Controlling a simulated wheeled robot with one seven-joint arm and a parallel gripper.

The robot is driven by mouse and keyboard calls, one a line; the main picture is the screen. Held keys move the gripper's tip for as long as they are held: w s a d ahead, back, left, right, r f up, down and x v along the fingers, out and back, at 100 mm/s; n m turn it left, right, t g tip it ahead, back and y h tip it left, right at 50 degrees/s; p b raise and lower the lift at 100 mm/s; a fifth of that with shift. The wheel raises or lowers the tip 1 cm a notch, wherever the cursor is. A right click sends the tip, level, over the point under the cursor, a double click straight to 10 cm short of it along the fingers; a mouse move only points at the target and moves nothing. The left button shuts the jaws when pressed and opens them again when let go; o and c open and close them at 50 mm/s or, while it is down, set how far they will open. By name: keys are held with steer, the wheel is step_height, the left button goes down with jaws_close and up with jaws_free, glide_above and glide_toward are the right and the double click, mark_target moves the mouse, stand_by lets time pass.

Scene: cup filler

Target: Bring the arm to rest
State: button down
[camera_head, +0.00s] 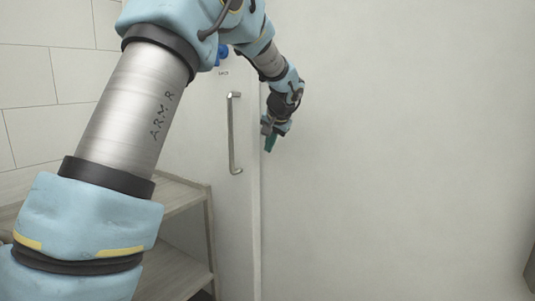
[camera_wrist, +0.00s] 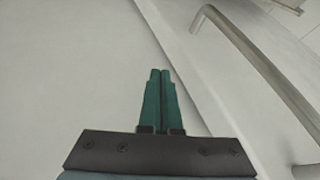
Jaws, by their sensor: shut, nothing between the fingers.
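My gripper (camera_head: 270,143) hangs at the end of my arm in the head view, in front of the pale wall, just right of the door handle. In the wrist view my gripper (camera_wrist: 160,75) has its two green fingers pressed together, with nothing held between them. The gripper points downward in the head view. My arm arches from the lower left across the top of the head view.
A metal bar handle (camera_head: 234,133) is on a pale door panel; it also shows in the wrist view (camera_wrist: 250,52). A wooden shelf unit (camera_head: 183,194) stands at the lower left by a tiled wall (camera_head: 45,75). The plain wall (camera_head: 400,140) at right is clear.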

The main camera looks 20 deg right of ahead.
steer(key=b+v, duration=0.1)
steer(key=v, duration=0.6)
steer(key=s+a+f+n+g, duration=0.2)
steer(key=s+a+f, duration=0.1)
steer(key=a+f, duration=0.55)
steer(key=s+a+f+n+g, duration=0.15)
steer(key=s+a+f, duration=0.3)
steer(key=a, duration=0.65)
steer(key=s+a+f+n+g, duration=0.1)
steer(key=s+a+f+n, duration=0.1)
steer(key=s+a+f, duration=0.2)
steer(key=s+a+f+n+g, duration=0.1)
steer(key=s+a+f+n, duration=0.1)
steer(key=s+a+f, duration=0.3)
steer(key=s+a, duration=0.4)
steer(key=s, duration=0.1)
steer(key=shift+s+a+f, duration=0.15)
steer(key=shift+s+f, duration=0.1)
steer(key=shift+s, duration=0.05)
steer(key=c, duration=1.6)
jaws_free()
